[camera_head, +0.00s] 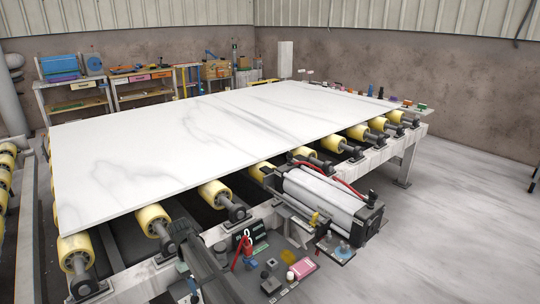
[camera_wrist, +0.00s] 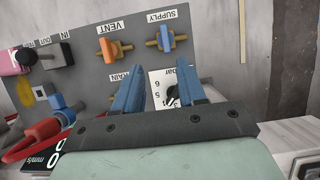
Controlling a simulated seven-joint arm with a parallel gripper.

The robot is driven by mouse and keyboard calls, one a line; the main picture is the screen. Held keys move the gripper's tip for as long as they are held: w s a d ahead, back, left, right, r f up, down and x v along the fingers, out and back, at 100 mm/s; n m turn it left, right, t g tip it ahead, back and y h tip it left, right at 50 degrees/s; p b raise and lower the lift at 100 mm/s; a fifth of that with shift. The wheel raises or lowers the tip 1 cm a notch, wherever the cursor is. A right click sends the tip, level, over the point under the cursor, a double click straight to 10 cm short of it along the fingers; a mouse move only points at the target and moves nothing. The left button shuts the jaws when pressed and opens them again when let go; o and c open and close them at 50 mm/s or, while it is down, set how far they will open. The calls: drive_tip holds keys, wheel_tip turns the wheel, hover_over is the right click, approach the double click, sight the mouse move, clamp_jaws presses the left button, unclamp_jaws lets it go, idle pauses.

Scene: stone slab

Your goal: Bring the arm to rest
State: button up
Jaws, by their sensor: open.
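My gripper (camera_wrist: 158,82) shows in the wrist view as two blue fingers on a dark bar. The fingers are apart, and nothing is held between them. They point at a grey panel (camera_wrist: 88,70) carrying an orange handle (camera_wrist: 114,48) marked VENT and a blue handle (camera_wrist: 165,40) marked SUPPLY. A white dial (camera_wrist: 160,90) with a black pointer shows between the fingers, partly hidden by the right one. A label by the left finger is partly covered. I cannot tell whether the fingertips touch the panel. In the head view I cannot make out the gripper clearly.
A white veined slab (camera_head: 200,130) lies on yellow rollers (camera_head: 214,193). A grey cylinder unit (camera_head: 324,197) is at the slab's near side, with a red part (camera_head: 243,250) and a pink block (camera_head: 303,268) nearby. Floor (camera_head: 455,215) at the right is clear. Workbenches (camera_head: 140,87) stand behind.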

drive_tip(key=d+f, duration=0.4)
drive_tip(key=d, duration=0.1)
drive_tip(key=s+d+f+m, duration=0.1)
drive_tip(key=d+f, duration=0.3)
drive_tip(key=s+d+f+m+g, duration=0.1)
drive_tip(key=d+f, duration=0.3)
drive_tip(key=d, duration=0.1)
drive_tip(key=shift+s+d+f, duration=0.15)
drive_tip(key=shift+d, duration=0.2)
drive_tip(key=s+d+f+m+g+y, duration=0.1)
drive_tip(key=s+d+f, duration=0.45)
drive_tip(key=d, duration=0.25)
drive_tip(key=s+d+f+m, duration=0.2)
drive_tip(key=s+d+f, duration=0.35)
drive_tip(key=d, duration=0.25)
drive_tip(key=s+d+f+m+g+y, duration=0.1)
drive_tip(key=s+d+f, duration=0.4)
drive_tip(key=s+d, duration=0.25)
drive_tip(key=s+d+f+m, duration=0.1)
drive_tip(key=s+d, duration=0.3)
drive_tip(key=s, duration=0.3)
drive_tip(key=s+d+f+m+y, duration=0.1)
drive_tip(key=s+d+m, duration=0.1)
drive_tip(key=s+d, duration=0.2)
drive_tip(key=s, duration=0.3)
drive_tip(key=shift+s+f+g, duration=0.15)
drive_tip(key=shift+f+g, duration=0.15)
drive_tip(key=shift+f, duration=0.05)
